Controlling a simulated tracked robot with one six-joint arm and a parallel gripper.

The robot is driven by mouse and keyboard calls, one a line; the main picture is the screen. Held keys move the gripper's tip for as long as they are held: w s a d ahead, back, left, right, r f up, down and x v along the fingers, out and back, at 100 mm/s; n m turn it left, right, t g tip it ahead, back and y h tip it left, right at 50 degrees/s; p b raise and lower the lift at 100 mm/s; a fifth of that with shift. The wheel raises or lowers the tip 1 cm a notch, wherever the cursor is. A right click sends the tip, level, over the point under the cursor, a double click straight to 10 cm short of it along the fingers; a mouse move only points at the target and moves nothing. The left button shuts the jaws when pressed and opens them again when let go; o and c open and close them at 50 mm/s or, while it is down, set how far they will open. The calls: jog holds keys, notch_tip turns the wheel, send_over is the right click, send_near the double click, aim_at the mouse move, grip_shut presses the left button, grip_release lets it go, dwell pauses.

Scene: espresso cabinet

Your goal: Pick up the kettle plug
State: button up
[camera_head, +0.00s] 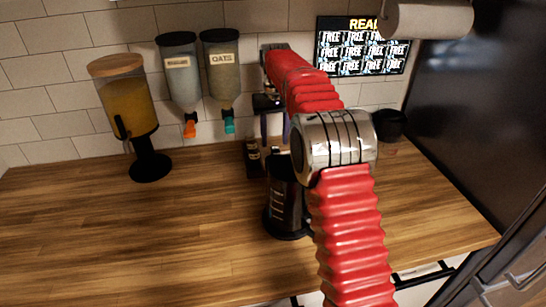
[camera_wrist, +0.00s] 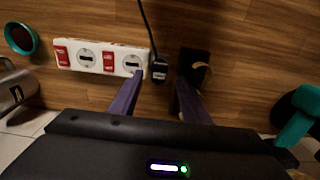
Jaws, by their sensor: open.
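In the wrist view, a small black plug (camera_wrist: 159,69) with a pale label sits at the right end of a white power strip (camera_wrist: 100,59). A black cord (camera_wrist: 146,25) runs from it toward the top of the picture. The strip has red switches and round sockets. My gripper (camera_wrist: 160,82) is open, with its purple fingers apart. The plug shows in the gap between the fingertips, and nothing is held. I cannot tell whether the plug is seated in a socket. In the head view, my red arm hides the strip and plug.
A black box-like object (camera_wrist: 194,67) stands just right of the plug, close to the right finger. A black, partly clear vessel (camera_head: 287,205) stands on the wooden counter (camera_head: 90,235). Dispensers (camera_head: 178,75) hang on the wall. A juice dispenser (camera_head: 125,105) stands at left.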

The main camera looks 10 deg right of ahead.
aim_at(275, 147)
jog(key=shift+f, duration=2.4)
jog(key=shift+c, duration=0.4)
grip_shut()
